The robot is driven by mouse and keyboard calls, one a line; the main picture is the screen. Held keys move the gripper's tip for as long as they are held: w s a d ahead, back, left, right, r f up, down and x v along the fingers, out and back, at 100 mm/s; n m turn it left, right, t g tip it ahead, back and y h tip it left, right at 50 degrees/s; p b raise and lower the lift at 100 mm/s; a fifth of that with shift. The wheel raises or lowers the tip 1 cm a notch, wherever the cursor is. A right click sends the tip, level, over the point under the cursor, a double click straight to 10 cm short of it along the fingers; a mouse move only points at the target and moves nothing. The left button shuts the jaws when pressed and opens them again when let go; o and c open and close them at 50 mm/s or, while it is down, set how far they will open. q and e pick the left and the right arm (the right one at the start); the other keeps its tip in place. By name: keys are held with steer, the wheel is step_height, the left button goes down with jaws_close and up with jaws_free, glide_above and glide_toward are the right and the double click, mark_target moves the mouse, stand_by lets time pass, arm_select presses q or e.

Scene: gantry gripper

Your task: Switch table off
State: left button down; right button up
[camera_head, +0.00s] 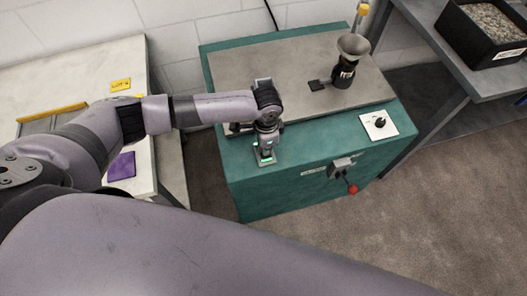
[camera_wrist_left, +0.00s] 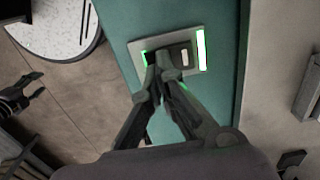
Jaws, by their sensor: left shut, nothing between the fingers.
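The table is a teal cabinet (camera_head: 300,170) with a grey top. A light switch plate (camera_head: 271,161) with green lit edges sits on its near left rim. In the left wrist view, the plate (camera_wrist_left: 138,48) carries a dark rocker (camera_wrist_left: 184,48) and a bright white-green bar. My left gripper (camera_head: 264,154) points down over the plate. Its closed fingertips (camera_wrist_left: 160,60) are empty and overlap the left side of the rocker; whether they touch it I cannot tell. My right gripper (camera_wrist_left: 36,86) appears at the left of the wrist view, with its fingers apart and empty.
A funnel-topped device (camera_head: 345,70) stands on the grey top. A knob plate (camera_head: 379,124) is on the right rim, and a red knob (camera_head: 353,189) is on the front. A pale table (camera_head: 90,70) is left. A bin (camera_head: 487,30) sits on the right bench.

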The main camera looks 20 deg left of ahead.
arm_select(q)
steer(key=shift+f+b, duration=0.4)
steer(key=shift+f, duration=0.45)
steer(key=shift+r, duration=0.15)
step_height(320, 180, up, 7)
steer(key=p, duration=0.8)
steer(key=shift+s+d, duration=0.1)
stand_by(0.6)
